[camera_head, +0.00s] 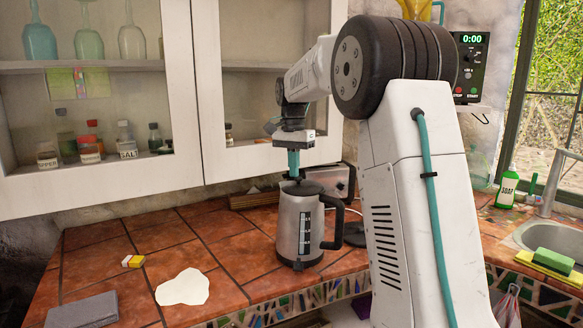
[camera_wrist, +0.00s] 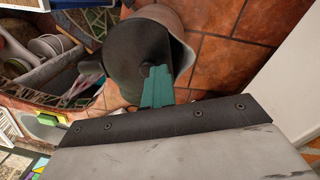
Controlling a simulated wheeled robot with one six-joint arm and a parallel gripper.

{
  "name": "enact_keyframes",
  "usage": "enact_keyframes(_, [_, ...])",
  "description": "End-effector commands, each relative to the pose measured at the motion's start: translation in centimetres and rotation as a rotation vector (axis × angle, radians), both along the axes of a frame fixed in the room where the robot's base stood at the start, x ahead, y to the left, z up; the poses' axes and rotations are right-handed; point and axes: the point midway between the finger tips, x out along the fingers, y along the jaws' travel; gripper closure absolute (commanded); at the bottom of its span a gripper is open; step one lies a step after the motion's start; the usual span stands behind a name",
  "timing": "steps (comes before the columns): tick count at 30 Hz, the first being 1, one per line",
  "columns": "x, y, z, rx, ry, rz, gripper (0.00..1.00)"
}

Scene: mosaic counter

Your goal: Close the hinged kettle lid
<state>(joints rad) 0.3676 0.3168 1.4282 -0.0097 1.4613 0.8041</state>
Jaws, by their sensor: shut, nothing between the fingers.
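The kettle (camera_head: 286,225) stands upright on the tiled counter, with a grey metal body, a dark handle on its right and a level window on its front. Its dark lid (camera_head: 306,188) lies low across the top in the head view; I cannot tell whether it is fully seated. In the wrist view the dark lid (camera_wrist: 138,50) covers much of the kettle's top, with the grey body (camera_wrist: 186,22) beside it. My gripper (camera_head: 293,174) points down just above the lid, its teal fingers together and empty. The fingertips (camera_wrist: 157,72) overlap the lid's edge; contact is unclear.
A toaster-like metal appliance (camera_head: 331,180) stands behind the kettle. Wall cabinets (camera_head: 100,192) hang above. The sink (camera_head: 549,235) is at the right.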

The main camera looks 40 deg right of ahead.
Motion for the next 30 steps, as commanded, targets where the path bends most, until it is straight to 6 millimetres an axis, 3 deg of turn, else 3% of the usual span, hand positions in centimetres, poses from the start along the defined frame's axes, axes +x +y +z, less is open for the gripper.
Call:
enact_keyframes(1, [-0.5,-0.2,-1.1,0.006,0.024,-0.003,1.00])
enact_keyframes(3, [-0.6,-0.3,-1.1,0.006,0.026,-0.004,1.00])
enact_keyframes(8, [-0.4,-0.3,-0.1,0.005,0.022,-0.003,1.00])
enact_keyframes(14, [0.1,0.3,4.2,0.000,0.002,0.005,1.00])
enact_keyframes(21, [4.0,1.4,8.2,-0.002,0.000,0.006,1.00])
enact_keyframes(30, [6.2,2.1,11.1,-0.002,-0.001,0.005,1.00])
